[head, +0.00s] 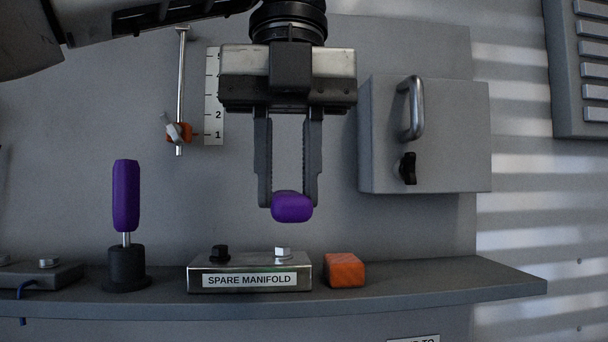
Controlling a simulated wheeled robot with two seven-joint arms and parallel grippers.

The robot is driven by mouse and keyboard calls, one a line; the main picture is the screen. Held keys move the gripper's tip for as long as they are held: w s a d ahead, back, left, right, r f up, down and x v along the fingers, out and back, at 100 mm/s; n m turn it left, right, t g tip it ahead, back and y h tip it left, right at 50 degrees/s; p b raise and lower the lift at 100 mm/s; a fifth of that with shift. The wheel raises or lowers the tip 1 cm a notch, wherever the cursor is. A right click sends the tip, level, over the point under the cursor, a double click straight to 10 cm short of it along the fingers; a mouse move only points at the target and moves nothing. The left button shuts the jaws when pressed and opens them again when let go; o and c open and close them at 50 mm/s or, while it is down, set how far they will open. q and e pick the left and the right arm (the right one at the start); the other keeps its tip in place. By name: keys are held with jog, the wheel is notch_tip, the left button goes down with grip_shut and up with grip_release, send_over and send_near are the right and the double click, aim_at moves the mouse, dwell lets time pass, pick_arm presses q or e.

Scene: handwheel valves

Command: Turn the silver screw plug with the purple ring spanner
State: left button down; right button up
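A purple handle (291,207), seen nearly end-on, sits between the fingertips of my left gripper (288,196). The fingers are closed against its sides. It looks like the purple ring spanner, but its ring end is hidden. A silver screw plug (283,251) stands on the right of the block labelled SPARE MANIFOLD (204,279), below the gripper and apart from the handle. A black plug (220,253) is on the block's left. Another silver plug (48,263) is on a low grey block (65,275) at far left. My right gripper is not in view.
The grey shelf (420,281) carries an orange block (345,270) and a purple-handled tool (126,195) upright in a black holder (126,268). A grey box (440,135) with a metal handle (416,108) is at right. A rod (181,80) and scale (214,100) are behind.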

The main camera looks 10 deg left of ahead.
pick_arm(q)
jog(key=shift+s+f, duration=0.1)
jog(key=shift+s, duration=0.2)
jog(key=shift+s+f, duration=0.15)
jog(key=shift+f, duration=0.45)
jog(key=shift+w+f, duration=0.2)
jog(key=shift+f, duration=1.55)
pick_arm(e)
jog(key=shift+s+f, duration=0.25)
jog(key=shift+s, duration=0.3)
pick_arm(q)
jog(key=shift+s+d, duration=0.1)
jog(key=shift+s, duration=0.15)
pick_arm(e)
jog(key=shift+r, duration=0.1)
